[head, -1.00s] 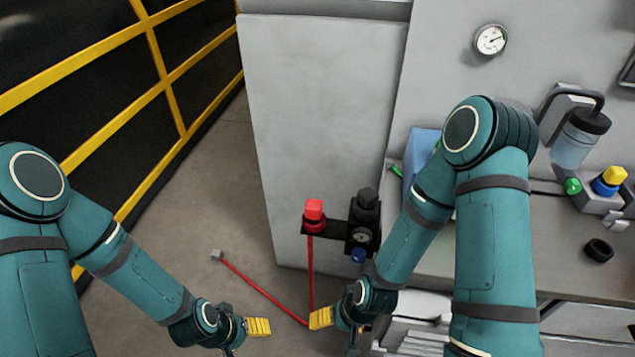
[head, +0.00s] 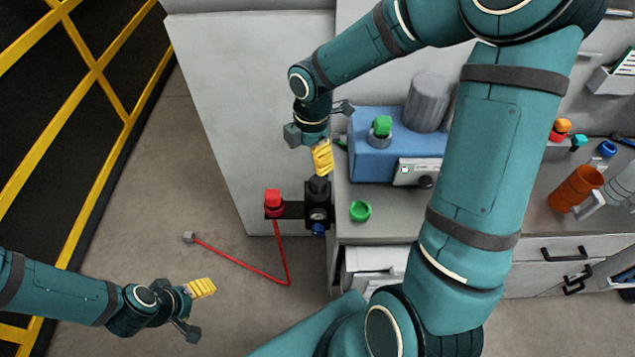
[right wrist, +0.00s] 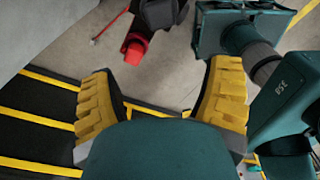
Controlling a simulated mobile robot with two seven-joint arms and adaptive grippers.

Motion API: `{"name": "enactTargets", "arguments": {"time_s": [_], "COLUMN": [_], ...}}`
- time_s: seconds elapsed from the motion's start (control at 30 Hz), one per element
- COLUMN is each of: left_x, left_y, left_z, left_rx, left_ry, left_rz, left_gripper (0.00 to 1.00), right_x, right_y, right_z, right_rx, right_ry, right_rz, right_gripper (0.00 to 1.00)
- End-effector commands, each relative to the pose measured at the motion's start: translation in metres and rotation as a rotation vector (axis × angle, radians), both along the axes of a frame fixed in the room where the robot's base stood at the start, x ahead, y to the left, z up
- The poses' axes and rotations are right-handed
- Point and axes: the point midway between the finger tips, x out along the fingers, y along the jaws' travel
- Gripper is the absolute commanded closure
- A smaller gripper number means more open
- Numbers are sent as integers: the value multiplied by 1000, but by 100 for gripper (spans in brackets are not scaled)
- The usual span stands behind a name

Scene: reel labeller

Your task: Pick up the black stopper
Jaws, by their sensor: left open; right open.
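A black cap-like piece (head: 318,188), which may be the black stopper, tops a dark fitting with a gauge on the side of the grey cabinet. My right gripper (head: 322,160) is just above it in the head view and partly overlaps its top. In the right wrist view my right gripper (right wrist: 160,95) has its yellow fingers wide apart with nothing between them. A black part (right wrist: 160,12) shows beyond them at the top edge. I cannot tell whether a finger touches the cap. My left gripper (head: 201,288) is open and empty over the floor at lower left.
A red knob (head: 273,198) sits left of the fitting, with a red line running from it to the floor. A yellow-framed fence stands at left.

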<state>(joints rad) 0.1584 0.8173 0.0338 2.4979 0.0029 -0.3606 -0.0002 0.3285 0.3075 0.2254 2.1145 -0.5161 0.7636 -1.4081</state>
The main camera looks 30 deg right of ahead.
Motion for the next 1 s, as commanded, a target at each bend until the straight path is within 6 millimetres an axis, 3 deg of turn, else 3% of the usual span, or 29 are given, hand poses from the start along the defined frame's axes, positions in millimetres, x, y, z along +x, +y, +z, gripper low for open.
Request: {"name": "enactTargets", "arguments": {"time_s": [0.1, 0.2, 0.6, 0.87, 1.0], "left_x": [0, 0, 0, 0, 0], "left_y": [0, 0, -1, -1, -1], "left_z": [0, -1, -11, -14, -16], "left_rx": [0, 0, 2, 2, 3], "left_ry": [0, 0, 0, 0, 1], "left_rz": [0, 0, 0, 0, 0], "left_gripper": [34, 34, 34, 34, 34], "right_x": [1, 1, 0, 0, -2], "right_y": [-14, -18, -18, -18, -21], "right_z": [24, 23, -46, -63, -83], "right_rx": [-55, -70, -68, -67, -67], "right_ry": [-8, -5, -2, -3, -1], "right_rz": [102, 133, 131, 130, 129], "right_gripper": [22, 22, 22, 22, 22]}}
